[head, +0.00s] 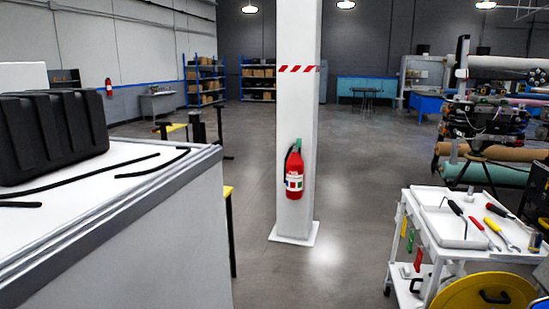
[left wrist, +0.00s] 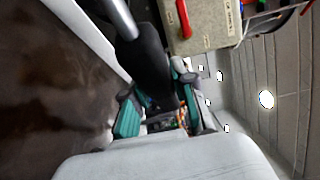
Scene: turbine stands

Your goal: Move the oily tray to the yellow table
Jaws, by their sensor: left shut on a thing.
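My left gripper (left wrist: 158,108) shows in the left wrist view, with teal-padded fingers on both sides of a dark thing (left wrist: 153,62). It is shut on this thing, and I cannot tell what it is. No gripper shows in the head view. A shallow white tray (head: 446,231) with tools lies on the white cart at the right; I cannot tell whether it is oily. Yellow edges on dark legs, perhaps of the yellow table (head: 228,190), show behind the white counter at the left, which hides most of it.
The white counter (head: 130,190) with a black case (head: 50,135) fills the left. A white pillar (head: 296,100) with a red fire extinguisher (head: 294,172) stands mid-view. The white cart (head: 408,200) and a yellow round lid (head: 462,294) are at right. Floor between pillar and cart is clear.

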